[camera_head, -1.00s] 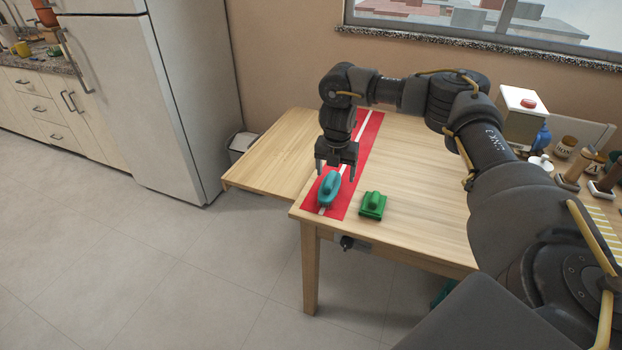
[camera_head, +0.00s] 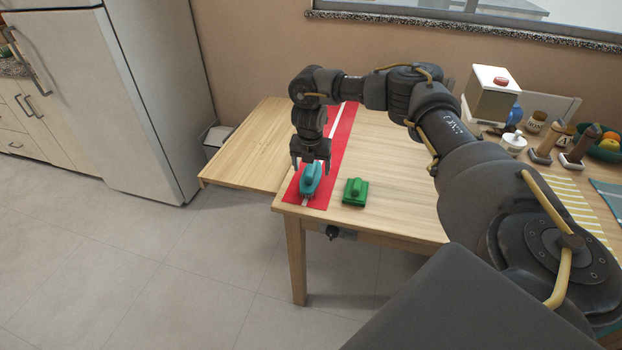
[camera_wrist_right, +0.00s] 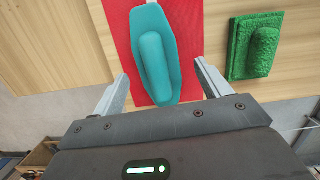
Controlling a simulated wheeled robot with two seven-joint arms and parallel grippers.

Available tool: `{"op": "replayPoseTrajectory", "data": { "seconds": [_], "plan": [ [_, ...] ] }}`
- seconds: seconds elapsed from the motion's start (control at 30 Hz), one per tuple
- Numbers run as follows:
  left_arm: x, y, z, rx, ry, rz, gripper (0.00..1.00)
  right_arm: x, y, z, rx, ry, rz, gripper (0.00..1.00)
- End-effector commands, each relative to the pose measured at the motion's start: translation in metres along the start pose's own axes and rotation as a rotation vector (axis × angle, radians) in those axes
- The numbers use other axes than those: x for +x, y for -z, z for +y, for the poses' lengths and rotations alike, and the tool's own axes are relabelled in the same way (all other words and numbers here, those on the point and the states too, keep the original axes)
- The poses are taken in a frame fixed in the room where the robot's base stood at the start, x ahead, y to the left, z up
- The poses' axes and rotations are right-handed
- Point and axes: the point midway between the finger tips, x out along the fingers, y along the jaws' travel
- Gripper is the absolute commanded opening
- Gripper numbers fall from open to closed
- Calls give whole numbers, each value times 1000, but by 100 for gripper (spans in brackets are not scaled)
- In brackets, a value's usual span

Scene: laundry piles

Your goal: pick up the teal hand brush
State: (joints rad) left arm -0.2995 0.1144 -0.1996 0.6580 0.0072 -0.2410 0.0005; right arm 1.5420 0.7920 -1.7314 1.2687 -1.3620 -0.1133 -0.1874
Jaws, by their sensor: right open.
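The teal hand brush (camera_head: 310,180) lies on the red strip (camera_head: 337,142) near the table's front left corner. My right gripper (camera_head: 311,164) is open and points down just above and behind the brush. In the right wrist view the brush (camera_wrist_right: 155,55) lies ahead of and partly between the two open fingers (camera_wrist_right: 160,88), with space on both sides; I cannot tell whether they reach down to its height. My left gripper is not in view.
A green brush-like block (camera_head: 355,191) sits just right of the red strip; it also shows in the right wrist view (camera_wrist_right: 257,45). The table's middle is clear.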

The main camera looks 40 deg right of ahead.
Motion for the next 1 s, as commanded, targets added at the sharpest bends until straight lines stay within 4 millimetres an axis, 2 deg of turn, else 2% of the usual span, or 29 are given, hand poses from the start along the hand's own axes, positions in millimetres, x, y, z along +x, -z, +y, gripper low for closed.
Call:
{"op": "replayPoseTrajectory", "data": {
  "seconds": [0.1, 0.3, 0.6, 1.0],
  "plan": [
    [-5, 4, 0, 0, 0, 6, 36, 16, 0, 0, -1, 6, 2, 76],
    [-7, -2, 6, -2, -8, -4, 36, 43, 0, 1, 0, 4, 1, 76],
    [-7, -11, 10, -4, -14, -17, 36, 49, 0, 1, 0, 2, 1, 76],
    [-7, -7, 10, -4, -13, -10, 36, 48, 0, 1, 1, 2, 1, 26]
  ]
}}
